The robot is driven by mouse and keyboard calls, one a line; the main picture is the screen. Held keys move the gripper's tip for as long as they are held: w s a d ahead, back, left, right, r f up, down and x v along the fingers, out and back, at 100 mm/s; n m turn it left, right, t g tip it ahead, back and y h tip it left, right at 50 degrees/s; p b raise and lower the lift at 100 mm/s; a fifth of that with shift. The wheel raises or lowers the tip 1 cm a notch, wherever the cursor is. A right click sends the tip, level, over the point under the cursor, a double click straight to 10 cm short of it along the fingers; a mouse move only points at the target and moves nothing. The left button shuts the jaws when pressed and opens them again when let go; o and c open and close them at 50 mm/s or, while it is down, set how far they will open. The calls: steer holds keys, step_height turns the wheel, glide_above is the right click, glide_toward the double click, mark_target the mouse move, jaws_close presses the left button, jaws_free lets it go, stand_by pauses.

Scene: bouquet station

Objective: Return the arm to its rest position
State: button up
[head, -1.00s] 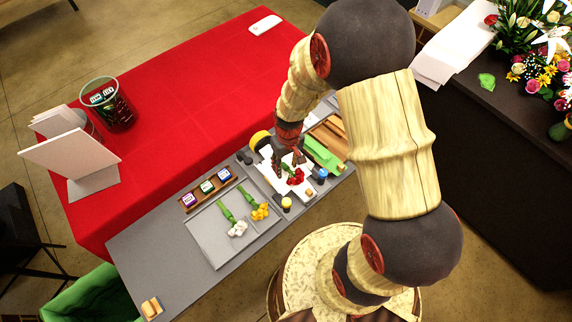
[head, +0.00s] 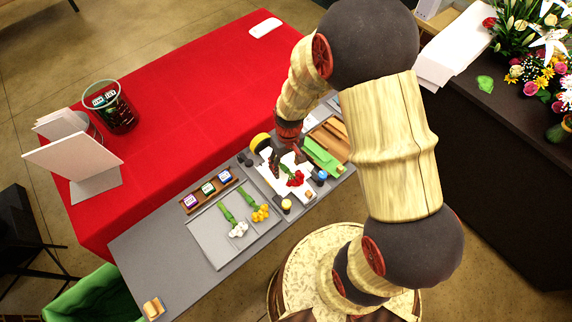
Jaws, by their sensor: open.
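My arm reaches over the right part of the grey work table (head: 150,261). My gripper (head: 284,172) points down above a white sheet (head: 306,196), with its fingers small and dark in the head view. Red flowers (head: 296,179) lie on the white sheet right beside the fingers, and the fingers partly hide that spot. The gripper is open. I cannot tell whether a finger touches the flowers.
A tray (head: 213,246) with white flowers (head: 238,230) and yellow flowers (head: 261,213) lies left of the gripper. Labelled boxes (head: 208,188) stand behind it. Green paper (head: 321,155) lies to the right. The red table (head: 190,105) is mostly clear; a dark counter (head: 500,130) with bouquets stands right.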

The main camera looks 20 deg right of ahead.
steer(key=shift+r+p, duration=1.65)
steer(key=shift+r, duration=0.9)
steer(key=shift+f, duration=0.1)
steer(key=s, duration=0.3)
steer(key=shift+m+g, duration=0.3)
steer(key=shift+g, duration=0.1)
steer(key=shift+s+r+g, duration=0.3)
steer(key=shift+s+r, duration=0.5)
steer(key=shift+s, duration=0.15)
steer(key=s+r+t+b, duration=0.3)
steer(key=r+b, duration=0.3)
steer(key=r, duration=0.3)
steer(key=s+r+m+t+b, duration=0.1)
steer(key=s+r+t+b, duration=0.3)
steer(key=r, duration=0.6)
steer(key=s+b, duration=0.2)
steer(key=b, duration=0.1)
steer(key=shift+r, duration=0.15)
steer(key=shift+c, duration=0.3)
